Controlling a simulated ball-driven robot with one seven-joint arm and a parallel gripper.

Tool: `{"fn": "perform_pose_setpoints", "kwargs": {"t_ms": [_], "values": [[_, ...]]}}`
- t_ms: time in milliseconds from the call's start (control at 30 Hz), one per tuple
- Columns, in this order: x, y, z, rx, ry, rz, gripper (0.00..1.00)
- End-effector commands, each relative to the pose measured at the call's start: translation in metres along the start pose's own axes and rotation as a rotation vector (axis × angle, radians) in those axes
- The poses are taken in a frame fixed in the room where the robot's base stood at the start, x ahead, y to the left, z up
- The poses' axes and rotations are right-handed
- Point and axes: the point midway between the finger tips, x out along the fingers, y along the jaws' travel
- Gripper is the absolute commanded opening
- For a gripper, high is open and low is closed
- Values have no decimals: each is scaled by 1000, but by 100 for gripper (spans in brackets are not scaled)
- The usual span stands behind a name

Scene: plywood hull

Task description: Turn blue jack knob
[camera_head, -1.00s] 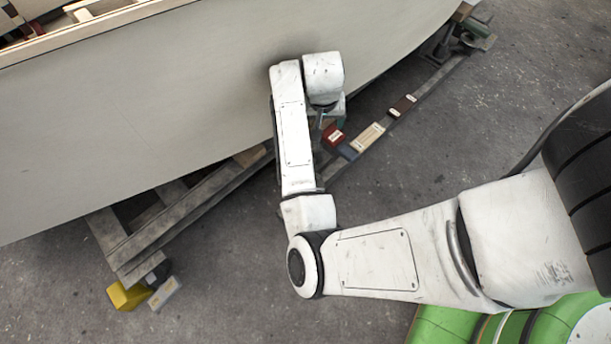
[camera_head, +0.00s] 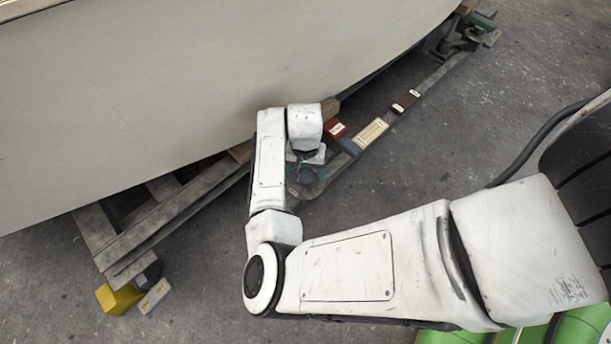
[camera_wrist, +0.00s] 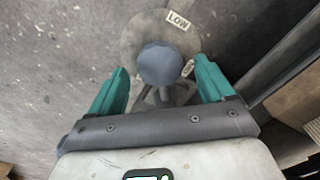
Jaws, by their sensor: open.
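The blue jack knob (camera_wrist: 160,64) shows in the wrist view as a faceted blue-grey cap. It stands on a round grey plate (camera_wrist: 135,40) with a white LOW label (camera_wrist: 178,20). My gripper (camera_wrist: 161,78) is open, with one teal finger left of the knob and one right of it. The fingertips appear near the knob's lower sides, with gaps on both sides. In the head view my gripper (camera_head: 305,172) points down beside the hull, and my wrist mostly hides the knob.
The pale hull (camera_head: 200,90) overhangs close behind my arm. A grey beam carries a red block (camera_head: 335,130), a cream labelled block (camera_head: 370,134) and a dark brown block (camera_head: 406,101). A yellow block (camera_head: 119,298) is at lower left. Open floor lies in front.

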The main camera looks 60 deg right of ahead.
Motion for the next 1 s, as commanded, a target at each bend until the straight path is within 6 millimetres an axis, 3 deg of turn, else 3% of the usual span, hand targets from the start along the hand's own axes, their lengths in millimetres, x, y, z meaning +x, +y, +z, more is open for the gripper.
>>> {"fn": "perform_pose_setpoints", "kwargs": {"t_ms": [133,500,1000], "values": [[14,0,0,0,1,0,82],[16,0,0,0,1,0,81],[16,0,0,0,1,0,33]]}}
